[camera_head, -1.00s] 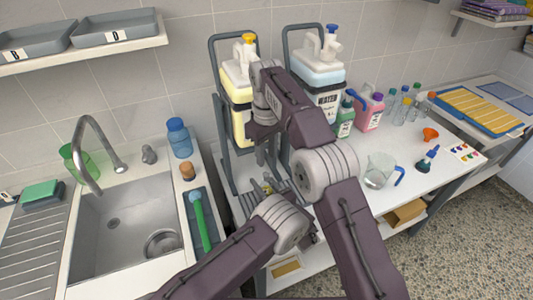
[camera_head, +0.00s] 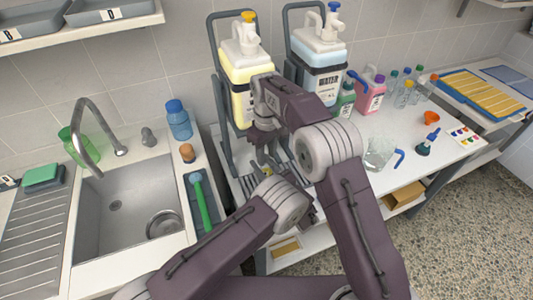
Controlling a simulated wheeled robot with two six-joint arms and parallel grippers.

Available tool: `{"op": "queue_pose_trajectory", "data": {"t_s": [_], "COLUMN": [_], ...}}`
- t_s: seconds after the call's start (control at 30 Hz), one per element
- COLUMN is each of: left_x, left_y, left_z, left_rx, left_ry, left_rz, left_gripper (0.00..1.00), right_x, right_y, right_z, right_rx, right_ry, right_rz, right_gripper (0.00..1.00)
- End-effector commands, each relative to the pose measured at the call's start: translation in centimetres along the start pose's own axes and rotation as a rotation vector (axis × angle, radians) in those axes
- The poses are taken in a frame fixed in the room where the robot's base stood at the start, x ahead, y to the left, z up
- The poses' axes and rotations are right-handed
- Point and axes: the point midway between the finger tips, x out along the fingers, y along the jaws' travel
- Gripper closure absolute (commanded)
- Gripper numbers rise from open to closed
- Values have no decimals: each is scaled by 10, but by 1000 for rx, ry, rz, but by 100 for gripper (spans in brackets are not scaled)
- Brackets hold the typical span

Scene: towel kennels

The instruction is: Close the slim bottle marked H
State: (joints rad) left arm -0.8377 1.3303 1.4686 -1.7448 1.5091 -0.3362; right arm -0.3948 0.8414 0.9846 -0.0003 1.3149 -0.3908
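Several slim clear bottles with green, blue and orange caps (camera_head: 405,97) stand at the back of the white bench; no letter H is readable on them. My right gripper (camera_head: 262,136) points down in front of the yellow-filled jug. Its fingers are small and dark, so its opening is unclear. My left arm reaches in from the lower left, and its gripper is mostly hidden behind the arm links. A small yellowish thing shows between the two arms, too small and covered to identify. I cannot tell whether either gripper holds anything.
A yellow-filled jug (camera_head: 241,68) and a water jug (camera_head: 320,75) stand in grey racks behind the arms. Pink (camera_head: 370,96) and green bottles, a beaker (camera_head: 379,154), an orange funnel (camera_head: 431,118) and a dropper bottle (camera_head: 424,147) stand right. A sink (camera_head: 128,209) lies left.

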Motion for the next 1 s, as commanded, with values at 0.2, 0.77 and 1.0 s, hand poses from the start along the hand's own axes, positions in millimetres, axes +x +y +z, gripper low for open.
{"op": "queue_pose_trajectory", "data": {"t_s": [0.2,0.77,1.0], "left_x": [0,0,0], "left_y": [0,0,0], "left_z": [0,0,0], "left_rx": [0,0,0], "left_ry": [0,0,0], "left_rz": [0,0,0], "left_gripper": [100,100,100], "right_x": [0,0,0], "right_y": [0,0,0], "right_z": [0,0,0], "right_rx": [0,440,438], "right_ry": [0,0,0], "right_rz": [0,0,0], "right_gripper": [90,100,58]}}
